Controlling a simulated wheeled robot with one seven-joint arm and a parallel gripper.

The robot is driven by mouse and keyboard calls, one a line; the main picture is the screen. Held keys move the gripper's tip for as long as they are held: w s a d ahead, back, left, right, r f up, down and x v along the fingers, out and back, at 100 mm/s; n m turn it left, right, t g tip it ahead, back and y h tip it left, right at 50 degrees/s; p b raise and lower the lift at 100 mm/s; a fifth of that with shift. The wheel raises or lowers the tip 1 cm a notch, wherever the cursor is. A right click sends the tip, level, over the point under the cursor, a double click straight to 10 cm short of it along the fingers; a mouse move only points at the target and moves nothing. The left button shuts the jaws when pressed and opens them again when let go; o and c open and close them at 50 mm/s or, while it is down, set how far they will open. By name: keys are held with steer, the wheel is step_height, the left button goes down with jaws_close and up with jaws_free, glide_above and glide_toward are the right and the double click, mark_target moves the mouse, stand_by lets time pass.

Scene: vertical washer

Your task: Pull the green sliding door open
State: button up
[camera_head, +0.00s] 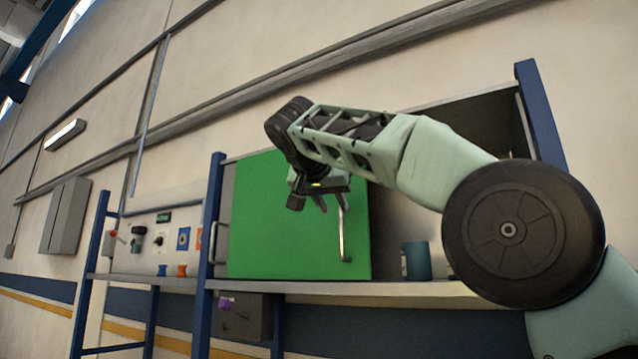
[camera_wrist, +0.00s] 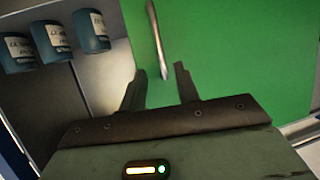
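The green sliding door (camera_head: 275,235) covers the left part of the shelf cabinet in the head view. It fills the right of the wrist view (camera_wrist: 240,60). A vertical metal handle (camera_head: 346,235) stands near its right edge. The handle also shows in the wrist view (camera_wrist: 157,40), its lower end just ahead of the gap between my fingers. My gripper (camera_head: 330,205) is in front of the door at the handle's upper part. In the wrist view my gripper (camera_wrist: 157,83) has its two fingers apart, with nothing clearly between them. Whether a finger touches the handle cannot be told.
Right of the door the cabinet is open. A blue-grey canister (camera_head: 416,261) stands there, and several labelled canisters (camera_wrist: 90,30) show in the wrist view. A blue post (camera_head: 209,240) bounds the cabinet on the left, and another blue post (camera_head: 540,115) on the right.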

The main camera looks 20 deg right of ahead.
steer(key=v, duration=0.9)
steer(key=w+a+f+n+y+b, duration=0.1)
steer(key=a+f+n+y, duration=0.2)
steer(key=f, duration=0.5)
steer(key=w+a+f+n+y+b, duration=0.1)
steer(key=w+a+f+n+b, duration=0.2)
steer(key=f, duration=0.5)
steer(key=s+a+f+n+g+y, duration=0.2)
steer(key=s+a+f+n, duration=0.1)
steer(key=f, duration=0.5)
steer(key=s+a+f+n+g+y, duration=0.1)
steer(key=s+a+f+n+g, duration=0.15)
steer(key=f, duration=0.65)
steer(key=s+d+f+n+g+y+b, duration=0.1)
steer(key=s+d+f+n+g+b, duration=0.1)
steer(key=s+f, duration=1.2)
steer(key=s+d+f+n+g+y+b, duration=0.1)
steer(key=s+d+f+n+g+b, duration=0.1)
steer(key=s+f, duration=1.3)
step_height(320, 180, down, 3)
steer(key=shift+d+f+g+y+b, duration=0.3)
steer(key=shift+d+g+b, duration=0.2)
steer(key=shift+g, duration=0.35)
steer(key=shift+w+r+n, duration=0.1)
steer(key=shift+n, duration=0.15)
